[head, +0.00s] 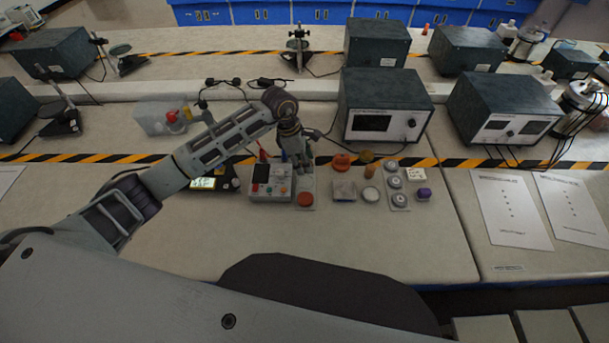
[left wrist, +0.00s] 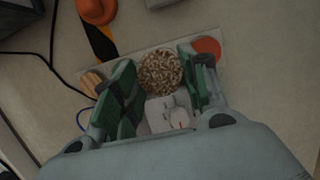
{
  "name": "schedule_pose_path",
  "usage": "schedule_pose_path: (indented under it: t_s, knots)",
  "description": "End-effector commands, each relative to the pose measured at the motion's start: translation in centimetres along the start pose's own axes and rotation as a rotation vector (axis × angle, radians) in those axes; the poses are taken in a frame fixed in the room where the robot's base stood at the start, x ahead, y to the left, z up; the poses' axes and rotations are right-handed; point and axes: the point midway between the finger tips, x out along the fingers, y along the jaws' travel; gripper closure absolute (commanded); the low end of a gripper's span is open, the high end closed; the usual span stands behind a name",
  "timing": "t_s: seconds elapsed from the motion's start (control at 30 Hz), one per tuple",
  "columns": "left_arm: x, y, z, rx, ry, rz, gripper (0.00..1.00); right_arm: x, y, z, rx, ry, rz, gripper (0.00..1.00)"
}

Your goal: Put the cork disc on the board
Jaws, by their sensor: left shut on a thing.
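My left gripper (head: 300,164) reaches down over a narrow pale board (left wrist: 138,57), which also shows in the head view (head: 304,182). In the left wrist view, its green-padded fingers (left wrist: 160,85) are shut on a speckled brown cork disc (left wrist: 160,69). The disc overlaps the middle of the board in that view; I cannot tell whether it touches it. An orange disc (left wrist: 207,48) lies at the board's near end, also seen in the head view (head: 305,199). A tan piece (left wrist: 92,82) shows at the other end, partly hidden by a finger. My right gripper is not in view.
A white control box (head: 270,184) stands just left of the board. To the right are an orange piece (head: 341,162), a grey square block (head: 344,190), a purple piece (head: 424,194) and another strip with several round pieces (head: 398,199). The bench front is clear.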

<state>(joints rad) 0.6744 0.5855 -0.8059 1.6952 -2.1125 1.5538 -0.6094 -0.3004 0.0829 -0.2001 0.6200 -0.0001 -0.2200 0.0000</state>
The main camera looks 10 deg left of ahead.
Motion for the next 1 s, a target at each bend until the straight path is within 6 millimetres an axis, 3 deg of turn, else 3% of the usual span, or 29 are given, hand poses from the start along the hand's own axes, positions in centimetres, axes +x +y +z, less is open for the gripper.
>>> schedule_pose_path:
  t_s: [0.3,0.77,1.0]
  knots:
    - [3.8,0.0,-1.0,-0.002,0.0,-0.001,0.67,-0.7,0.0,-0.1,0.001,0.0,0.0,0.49]
    - [4.5,0.0,-1.2,-0.001,-0.001,0.0,0.67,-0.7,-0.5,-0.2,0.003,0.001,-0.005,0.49]
    - [6.4,0.0,-1.8,-0.002,0.0,-0.002,0.67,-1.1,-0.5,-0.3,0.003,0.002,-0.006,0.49]
